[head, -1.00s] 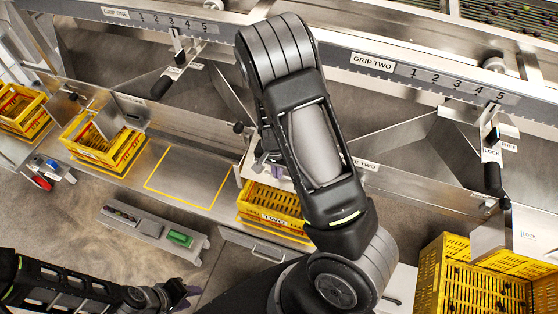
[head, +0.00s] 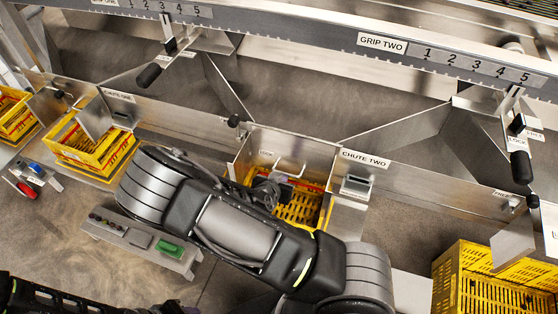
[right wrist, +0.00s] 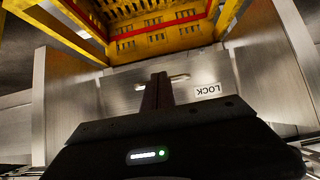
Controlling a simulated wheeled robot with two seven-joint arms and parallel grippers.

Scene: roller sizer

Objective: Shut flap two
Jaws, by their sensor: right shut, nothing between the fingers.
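Flap two (head: 315,150) is a metal plate with a LOCK label and a pale bar handle, at the chute marked CHUTE TWO. It also fills the middle of the right wrist view (right wrist: 115,90), where the label is upside down. I cannot tell whether it is fully closed. My right gripper (head: 270,188) is low in front of the flap, above the yellow crate. Its dark fingers are shut and empty, pointing at the handle in the right wrist view (right wrist: 158,82); contact is unclear. My left gripper (head: 170,308) is barely visible at the bottom edge.
A yellow crate (head: 302,208) stands below chute two, partly hidden by my right arm. Another crate (head: 75,145) is under chute one, and a large one (head: 450,285) at lower right. A grey control box with a green button (head: 170,250) is left of my arm.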

